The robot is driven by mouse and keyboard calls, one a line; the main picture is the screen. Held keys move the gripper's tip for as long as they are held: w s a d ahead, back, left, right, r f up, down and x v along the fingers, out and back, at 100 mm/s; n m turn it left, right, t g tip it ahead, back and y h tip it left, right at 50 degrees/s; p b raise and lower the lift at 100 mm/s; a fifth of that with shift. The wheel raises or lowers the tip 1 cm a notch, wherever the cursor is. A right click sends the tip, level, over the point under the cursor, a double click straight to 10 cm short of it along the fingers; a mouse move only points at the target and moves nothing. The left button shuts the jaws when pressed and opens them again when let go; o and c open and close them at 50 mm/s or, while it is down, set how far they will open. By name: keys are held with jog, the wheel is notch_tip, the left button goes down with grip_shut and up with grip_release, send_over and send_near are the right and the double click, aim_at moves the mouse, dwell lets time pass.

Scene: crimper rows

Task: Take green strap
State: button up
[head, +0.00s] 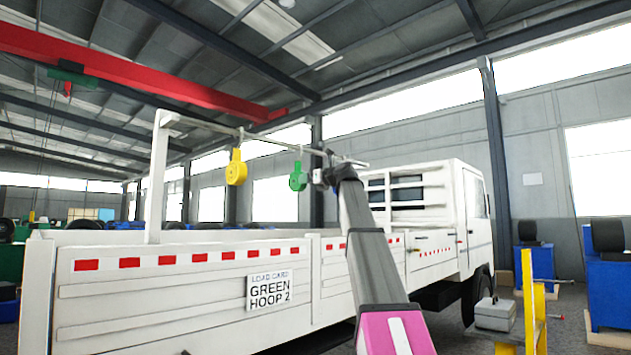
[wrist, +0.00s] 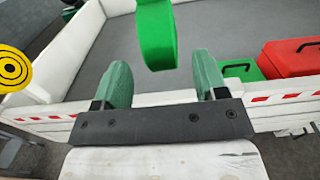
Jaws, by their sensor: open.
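The green strap (head: 298,177) hangs from a rail above the side of the white truck, in a rounded green body. In the wrist view the green strap (wrist: 157,35) fills the top middle, its lower end between the tips of my fingers or just beyond them; I cannot tell which. Its upper part is cut off by the frame edge. My gripper (wrist: 162,75) is open, with one green finger on each side of the strap and a gap to each. In the head view my gripper (head: 322,176) is small, just right of the strap.
A yellow strap (head: 236,168) hangs from the same rail (head: 270,141) to the left. The truck's side wall (head: 180,292) carries a card (head: 269,290) reading "LOAD CARD GREEN HOOP 2". A red case (wrist: 292,58) lies at the right in the wrist view.

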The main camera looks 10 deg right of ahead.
aim_at(300, 171)
jog(key=shift+x, duration=3)
jog(key=c, duration=1.1)
jog(key=shift+r, duration=0.1)
jog(key=shift+c, duration=0.2)
jog(key=shift+r, duration=0.1)
jog(key=shift+r, duration=1.55)
jog(key=shift+s, duration=0.1)
jog(key=v, duration=1.2)
